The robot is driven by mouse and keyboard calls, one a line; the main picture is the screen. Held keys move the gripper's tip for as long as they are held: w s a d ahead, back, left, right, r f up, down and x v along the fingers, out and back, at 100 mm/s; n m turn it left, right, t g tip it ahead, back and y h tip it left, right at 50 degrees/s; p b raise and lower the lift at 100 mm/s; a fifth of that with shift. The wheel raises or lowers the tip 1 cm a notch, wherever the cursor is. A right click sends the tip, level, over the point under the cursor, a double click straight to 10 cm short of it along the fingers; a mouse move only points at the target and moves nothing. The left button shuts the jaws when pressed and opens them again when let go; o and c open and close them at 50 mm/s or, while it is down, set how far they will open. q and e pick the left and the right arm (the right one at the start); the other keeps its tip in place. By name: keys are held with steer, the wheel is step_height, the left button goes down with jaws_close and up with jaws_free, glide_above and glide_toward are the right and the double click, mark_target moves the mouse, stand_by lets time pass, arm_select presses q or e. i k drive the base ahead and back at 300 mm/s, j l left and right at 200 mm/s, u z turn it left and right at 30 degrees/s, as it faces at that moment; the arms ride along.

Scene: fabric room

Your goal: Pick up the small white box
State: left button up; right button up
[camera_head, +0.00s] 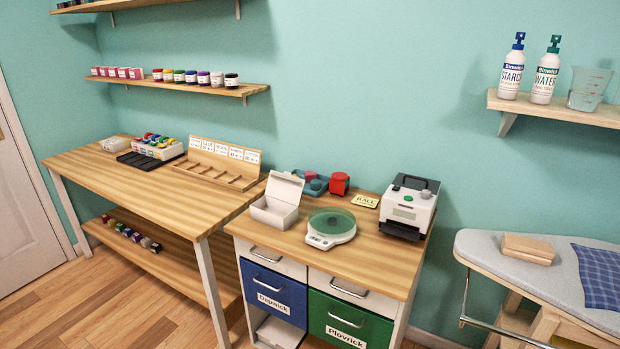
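A small white box (274,210) stands on the wooden top of the drawer cabinet (375,262), near its left edge. Its lid is raised at the back and its front is open to view; I see nothing inside it. Another small pale box or block (113,144) lies at the back left of the long wooden table (95,174); its details are too small to tell. Neither of my grippers is in view.
Right of the open box are a scale with a green round top (331,226), a blue tray (312,183), a red container (339,183) and a white-and-black machine (408,207). A wooden sorter (218,163) stands left. The ironing board (480,245) is at right.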

mark_target(279, 214)
steer(key=i+j, duration=0.15)
steer(key=i, duration=0.35)
steer(key=i+j, duration=0.15)
steer(key=i, duration=0.4)
